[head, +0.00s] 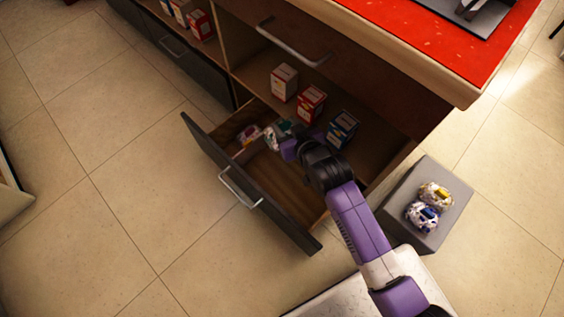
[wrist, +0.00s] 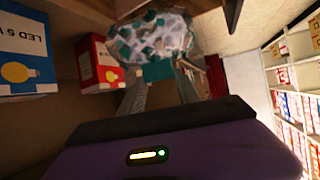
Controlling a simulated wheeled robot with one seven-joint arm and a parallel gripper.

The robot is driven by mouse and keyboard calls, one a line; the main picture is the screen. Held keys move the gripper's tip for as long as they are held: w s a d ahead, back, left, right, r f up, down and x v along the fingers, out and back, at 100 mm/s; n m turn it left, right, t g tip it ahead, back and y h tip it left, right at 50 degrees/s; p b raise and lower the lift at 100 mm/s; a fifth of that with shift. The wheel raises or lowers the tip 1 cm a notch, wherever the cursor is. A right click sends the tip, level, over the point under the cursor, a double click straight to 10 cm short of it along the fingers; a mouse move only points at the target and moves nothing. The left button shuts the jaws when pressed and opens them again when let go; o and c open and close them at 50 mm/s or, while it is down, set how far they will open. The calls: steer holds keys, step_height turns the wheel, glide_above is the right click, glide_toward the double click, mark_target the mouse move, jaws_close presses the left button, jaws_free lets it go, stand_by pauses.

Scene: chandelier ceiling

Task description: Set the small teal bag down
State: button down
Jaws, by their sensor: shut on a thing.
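The small teal bag (wrist: 150,40), a see-through bag with teal and white pieces, is between the fingertips of my gripper (wrist: 160,78) in the wrist view. My gripper is shut on its teal end. In the head view the bag (head: 275,134) shows at the end of my gripper (head: 286,143), over the left part of the open drawer (head: 268,180). My wrist partly hides it there. I cannot tell from the frames whether the bag touches the drawer floor.
A pinkish bag (head: 249,134) lies in the drawer's left corner. Boxes (head: 284,82), one red (head: 311,103) and one blue (head: 343,129), stand on the shelf behind. A grey block (head: 447,190) at right bears two bags (head: 428,205). The drawer's front half is bare.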

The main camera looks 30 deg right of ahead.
steer(key=shift+s+d+f, duration=0.1)
steer(key=shift+f, duration=0.5)
steer(key=shift+s+d+f, duration=0.1)
steer(key=shift+f, duration=0.5)
step_height(320, 180, down, 20)
steer(key=b, duration=1)
steer(key=shift+r, duration=0.15)
steer(key=shift+f+b, duration=0.5)
steer(key=shift+b, duration=0.1)
steer(key=shift+f, duration=0.1)
steer(key=c, duration=0.9)
jaws_free()
steer(key=shift+o, duration=0.2)
